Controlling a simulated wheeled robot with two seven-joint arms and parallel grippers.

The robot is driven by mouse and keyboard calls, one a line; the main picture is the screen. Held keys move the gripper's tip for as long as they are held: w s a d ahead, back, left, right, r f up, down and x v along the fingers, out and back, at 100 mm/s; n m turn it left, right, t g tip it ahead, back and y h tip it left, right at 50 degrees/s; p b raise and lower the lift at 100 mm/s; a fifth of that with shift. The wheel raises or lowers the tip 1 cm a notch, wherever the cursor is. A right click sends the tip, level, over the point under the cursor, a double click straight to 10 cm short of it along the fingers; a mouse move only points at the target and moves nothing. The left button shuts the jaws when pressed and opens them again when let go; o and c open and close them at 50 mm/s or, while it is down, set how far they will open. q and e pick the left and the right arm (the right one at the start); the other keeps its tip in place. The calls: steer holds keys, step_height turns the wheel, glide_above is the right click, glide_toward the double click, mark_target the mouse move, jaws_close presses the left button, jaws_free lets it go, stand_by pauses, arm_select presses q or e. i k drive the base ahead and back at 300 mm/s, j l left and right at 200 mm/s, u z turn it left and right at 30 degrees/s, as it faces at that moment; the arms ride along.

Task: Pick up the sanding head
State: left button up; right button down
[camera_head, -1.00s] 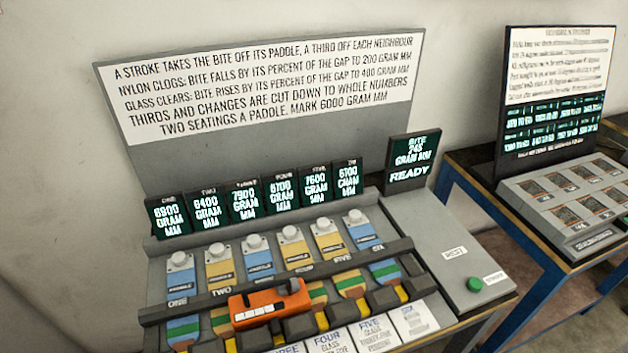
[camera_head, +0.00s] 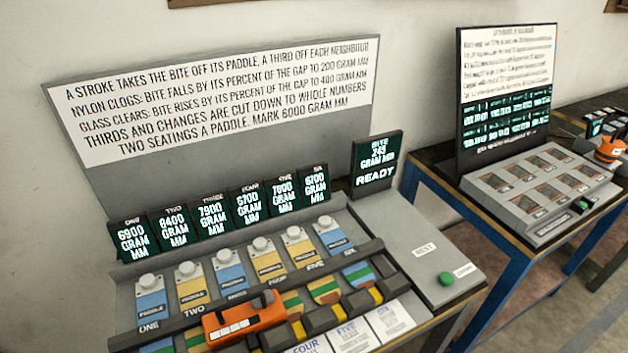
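The sanding head is most likely the orange block (camera_head: 243,322) with a white label strip, sitting on the dark rail (camera_head: 300,284) across the paddles of the near machine, around the second to third paddle. It seems to rest on the rail; its underside is hidden. Neither of my grippers shows in the head view.
The near machine has a row of blue and yellow paddles (camera_head: 265,259), six small displays, a "BITE 245 READY" display (camera_head: 376,164) and a green button (camera_head: 446,279). A second bench with a panel (camera_head: 540,190) stands at right. An orange-topped object (camera_head: 609,150) lies beyond it.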

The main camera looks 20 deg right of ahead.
mark_target(230, 323)
steer(key=k+l+u, duration=0.15)
steer(key=l+u, duration=0.25)
steer(key=k+l+u, duration=0.2)
steer(key=u, duration=0.2)
steer(key=k+l+u, duration=0.2)
steer(key=u, duration=0.25)
